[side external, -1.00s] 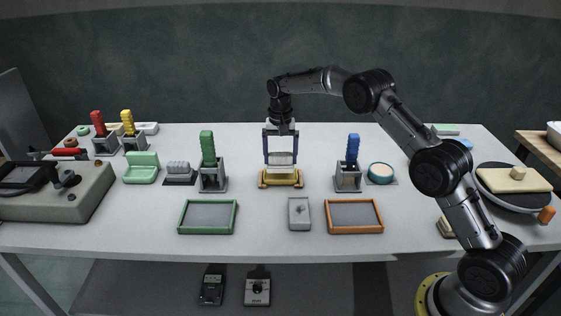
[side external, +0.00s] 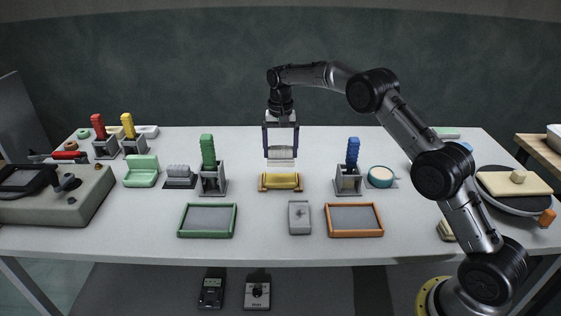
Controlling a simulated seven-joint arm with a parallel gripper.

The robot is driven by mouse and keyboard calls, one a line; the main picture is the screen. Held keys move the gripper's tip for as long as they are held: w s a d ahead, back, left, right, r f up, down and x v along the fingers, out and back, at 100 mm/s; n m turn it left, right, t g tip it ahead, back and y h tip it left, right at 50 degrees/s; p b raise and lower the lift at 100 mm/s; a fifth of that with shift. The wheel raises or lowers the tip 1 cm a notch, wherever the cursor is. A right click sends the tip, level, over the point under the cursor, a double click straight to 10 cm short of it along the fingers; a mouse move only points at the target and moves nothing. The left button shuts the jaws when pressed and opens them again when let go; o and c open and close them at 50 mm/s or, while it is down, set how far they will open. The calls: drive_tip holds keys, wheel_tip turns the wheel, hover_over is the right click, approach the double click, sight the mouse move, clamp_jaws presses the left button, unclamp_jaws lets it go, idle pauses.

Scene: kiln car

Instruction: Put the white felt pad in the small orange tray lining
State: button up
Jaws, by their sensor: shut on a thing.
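My gripper (side external: 281,157) is above the middle of the table, its two dark blue fingers pointing down. It is shut on a white block-like piece (side external: 281,153), which looks like the white felt pad. The pad is held just above a yellow holder (side external: 281,183), with a small gap between them. The small orange tray (side external: 355,234), with an orange rim and a grey lining inside, lies at the front of the table, right of and nearer than my gripper. Nothing lies in it.
A green-rimmed tray (side external: 207,235) and a small grey block (side external: 299,217) lie left of the orange tray. A blue-handled tool stands in a grey holder (side external: 348,181), beside a teal cup (side external: 381,175). A green-handled one stands in another holder (side external: 213,181).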

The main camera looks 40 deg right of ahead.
drive_tip(key=shift+w, duration=0.1)
drive_tip(key=shift+s+a+f+n, duration=0.15)
drive_tip(key=shift+s+f+n, duration=0.15)
drive_tip(key=shift+s+f, duration=0.75)
drive_tip(key=s+a+r, duration=0.1)
drive_tip(key=s+r, duration=0.3)
drive_tip(key=s, duration=1.4)
drive_tip(key=s+a+r, duration=0.1)
drive_tip(key=s+r, duration=0.2)
drive_tip(key=s, duration=1.6)
drive_tip(key=w+d+f, duration=0.1)
drive_tip(key=w+f, duration=0.1)
drive_tip(key=w, duration=0.2)
drive_tip(key=w+d+f, duration=0.2)
drive_tip(key=w+f, duration=0.1)
drive_tip(key=w, duration=0.1)
drive_tip(key=w+d+f, duration=0.2)
drive_tip(key=w+f, duration=0.1)
drive_tip(key=w, duration=0.1)
drive_tip(key=shift+f, duration=0.1)
drive_tip(key=shift+w+d+f, duration=0.2)
drive_tip(key=shift+w+f, duration=0.2)
drive_tip(key=shift+f, duration=0.05)
drive_tip(key=shift+w+f, duration=0.2)
drive_tip(key=shift+f, duration=1.55)
